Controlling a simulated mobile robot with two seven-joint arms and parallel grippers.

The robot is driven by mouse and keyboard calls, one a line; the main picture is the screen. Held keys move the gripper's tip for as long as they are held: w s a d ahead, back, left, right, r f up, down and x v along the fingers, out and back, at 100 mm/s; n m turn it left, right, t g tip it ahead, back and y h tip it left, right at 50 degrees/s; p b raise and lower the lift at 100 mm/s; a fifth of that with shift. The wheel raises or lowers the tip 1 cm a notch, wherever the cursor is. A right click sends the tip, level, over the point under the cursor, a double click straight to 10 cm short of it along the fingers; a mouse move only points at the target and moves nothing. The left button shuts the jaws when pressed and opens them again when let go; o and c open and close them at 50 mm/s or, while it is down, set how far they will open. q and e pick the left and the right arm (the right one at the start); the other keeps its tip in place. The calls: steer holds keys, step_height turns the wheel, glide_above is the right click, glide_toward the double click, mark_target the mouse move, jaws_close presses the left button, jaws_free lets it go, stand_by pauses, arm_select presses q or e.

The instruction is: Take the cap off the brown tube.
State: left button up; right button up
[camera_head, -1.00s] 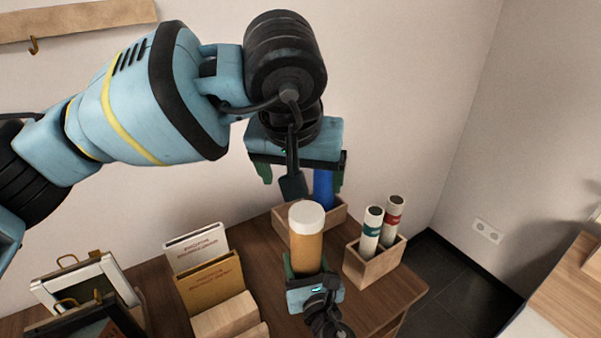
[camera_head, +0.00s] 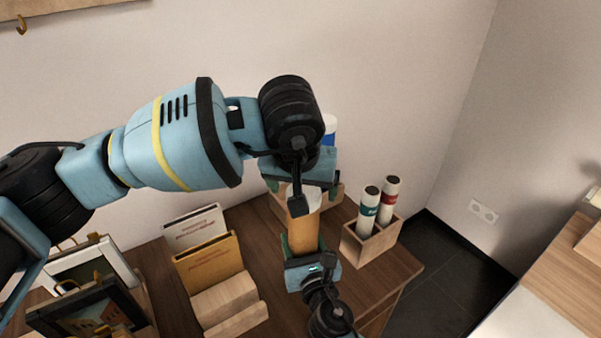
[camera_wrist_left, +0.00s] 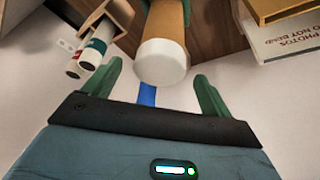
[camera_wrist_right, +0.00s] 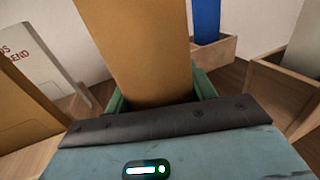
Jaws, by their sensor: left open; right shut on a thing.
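The brown tube (camera_head: 303,232) stands roughly upright with a white cap (camera_wrist_left: 162,62) on its top end. My right gripper (camera_head: 302,248) is shut on the lower part of the tube; the right wrist view shows the tube (camera_wrist_right: 138,50) between its fingers. My left gripper (camera_wrist_left: 158,92) is open above, with the capped end just ahead of and between its fingers in the left wrist view. In the head view the left gripper (camera_head: 303,188) partly covers the cap.
A wooden box (camera_head: 369,248) with two white tubes, green-labelled and red-labelled, stands to the right. A blue tube (camera_wrist_right: 206,20) stands in another wooden box (camera_wrist_right: 213,50) behind. Envelopes in a wooden holder (camera_head: 229,303) and picture frames (camera_head: 88,309) are on the left.

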arm_select(q)
steer(key=shift+x, duration=0.75)
steer(key=c, duration=1.2)
steer(key=shift+r, duration=0.1)
steer(key=shift+r, duration=0.25)
steer(key=shift+r, duration=0.75)
steer(key=shift+r, duration=0.1)
